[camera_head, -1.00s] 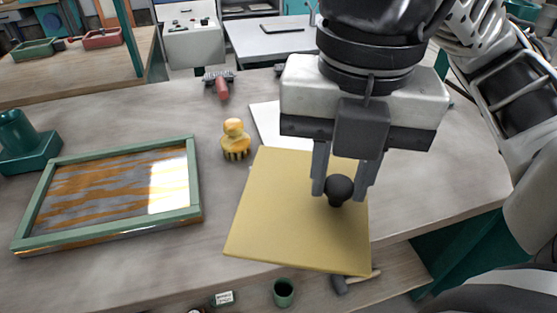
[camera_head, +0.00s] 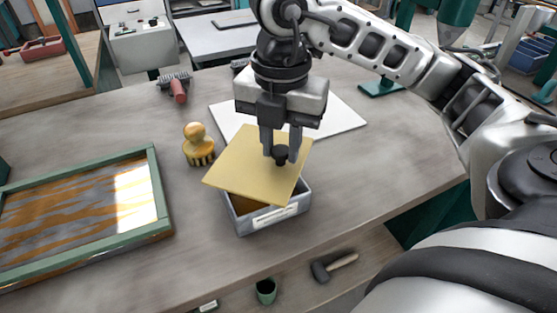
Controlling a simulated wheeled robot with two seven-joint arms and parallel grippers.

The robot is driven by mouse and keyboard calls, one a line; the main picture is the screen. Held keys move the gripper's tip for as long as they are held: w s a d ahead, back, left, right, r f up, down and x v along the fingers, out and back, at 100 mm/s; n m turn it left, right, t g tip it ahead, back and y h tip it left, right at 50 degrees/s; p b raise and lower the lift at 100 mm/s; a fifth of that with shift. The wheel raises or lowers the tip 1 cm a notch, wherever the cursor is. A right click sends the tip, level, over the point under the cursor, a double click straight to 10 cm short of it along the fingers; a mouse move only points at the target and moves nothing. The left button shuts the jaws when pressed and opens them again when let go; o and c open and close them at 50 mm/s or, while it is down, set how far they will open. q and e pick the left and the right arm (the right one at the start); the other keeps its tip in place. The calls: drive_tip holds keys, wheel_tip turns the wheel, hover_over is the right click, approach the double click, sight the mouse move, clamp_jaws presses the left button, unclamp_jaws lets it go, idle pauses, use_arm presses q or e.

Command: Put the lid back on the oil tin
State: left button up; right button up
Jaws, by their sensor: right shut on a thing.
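The lid (camera_head: 249,165) is a flat, square, yellow-tan plate with a black knob (camera_head: 280,155). My right gripper (camera_head: 281,146) points down and is shut on the knob. The oil tin (camera_head: 264,219) is a grey, open box with a pale label on its front wall, standing on the table. The lid is over the tin, turned relative to it and covering much of its opening. Brown contents show at the front left. I cannot tell whether the lid touches the rim. My left gripper is not in view.
A wooden brush (camera_head: 198,146) stands left of the tin. A green-framed tray (camera_head: 160,199) lies at the left. A white sheet (camera_head: 341,116) lies behind the tin, and a red-handled tool (camera_head: 179,92) at the back. A hammer (camera_head: 332,266) and green cup (camera_head: 266,290) are below the front edge.

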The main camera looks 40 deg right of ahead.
sight(279, 164)
drive_tip(key=shift+w+d+f, duration=0.2)
drive_tip(key=shift+w+f, duration=0.2)
drive_tip(key=shift+f, duration=0.1)
drive_tip(key=f, duration=0.3)
drive_tip(key=shift+w+d+f, duration=0.1)
drive_tip(key=shift+w+d, duration=0.05)
drive_tip(key=shift+w, duration=0.05)
drive_tip(key=shift+f, duration=0.15)
drive_tip(key=shift+f, duration=0.1)
drive_tip(key=shift+f+b, duration=0.4)
drive_tip(key=shift+f, duration=0.15)
drive_tip(key=o, duration=1)
drive_tip(key=shift+r, duration=0.1)
